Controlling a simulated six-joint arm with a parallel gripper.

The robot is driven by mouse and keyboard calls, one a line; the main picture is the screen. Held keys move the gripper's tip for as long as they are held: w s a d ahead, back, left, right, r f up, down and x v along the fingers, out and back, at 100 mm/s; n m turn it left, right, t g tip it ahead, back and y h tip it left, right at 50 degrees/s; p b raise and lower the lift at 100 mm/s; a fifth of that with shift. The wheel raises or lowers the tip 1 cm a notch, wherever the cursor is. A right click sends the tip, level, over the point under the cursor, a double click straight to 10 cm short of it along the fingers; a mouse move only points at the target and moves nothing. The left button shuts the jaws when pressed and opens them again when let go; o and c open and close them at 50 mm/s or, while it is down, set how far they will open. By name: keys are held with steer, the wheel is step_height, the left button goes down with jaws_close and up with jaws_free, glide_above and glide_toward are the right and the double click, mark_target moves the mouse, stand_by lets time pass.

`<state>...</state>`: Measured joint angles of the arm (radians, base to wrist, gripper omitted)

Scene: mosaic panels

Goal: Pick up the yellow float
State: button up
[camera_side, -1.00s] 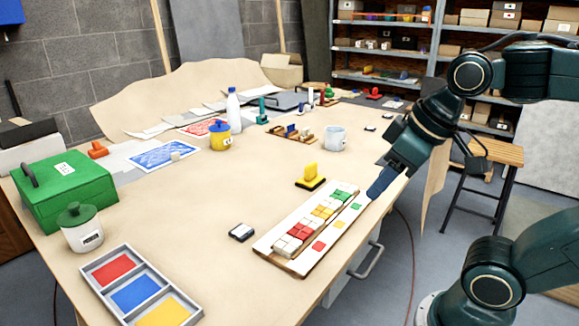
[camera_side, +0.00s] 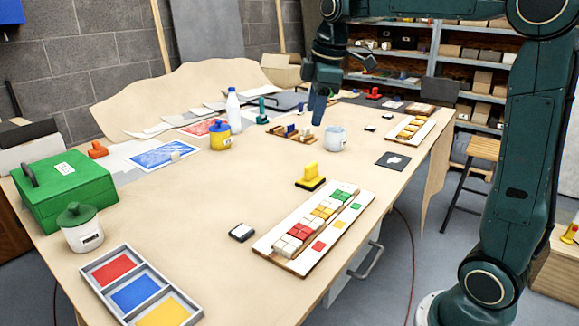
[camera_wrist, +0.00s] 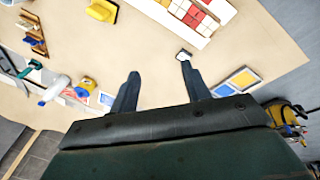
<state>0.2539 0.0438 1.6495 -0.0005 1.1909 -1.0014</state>
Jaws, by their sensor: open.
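The yellow float (camera_side: 309,175) stands upright on the table near the middle, a yellow grip over a flat base with a dark edge. It also shows at the top left of the wrist view (camera_wrist: 102,10), partly cut off by the frame. My gripper (camera_side: 318,118) is raised above the back part of the table, behind the float and apart from it. In the wrist view my gripper (camera_wrist: 159,70) has its two fingers spread, with only bare tabletop between them. The float lies outside the fingers, beyond the left fingertip.
A mosaic panel (camera_side: 262,246) with coloured tiles lies just in front of the float. A white cup (camera_side: 336,140), a yellow pot (camera_side: 220,140) and a bottle (camera_side: 233,112) stand behind it. A tray (camera_side: 92,288) lies front left. The table left of the float is clear.

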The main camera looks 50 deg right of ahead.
steer(key=w+d+f+n+g, duration=0.2)
steer(key=w+d+f+n, duration=0.3)
steer(key=w+d, duration=0.55)
steer(key=n+g, duration=0.1)
steer(key=n, duration=0.3)
glide_above(311, 164)
step_height(311, 164, down, 10)
steer(key=shift+d+y, duration=0.2)
steer(key=shift+y, duration=0.2)
steer(key=shift+w+f, duration=0.1)
steer(key=shift+f, duration=0.05)
steer(key=shift+f, duration=4.25)
steer(key=shift+f, duration=0.1)
steer(key=shift+f, duration=2.5)
steer(key=shift+c, duration=0.2)
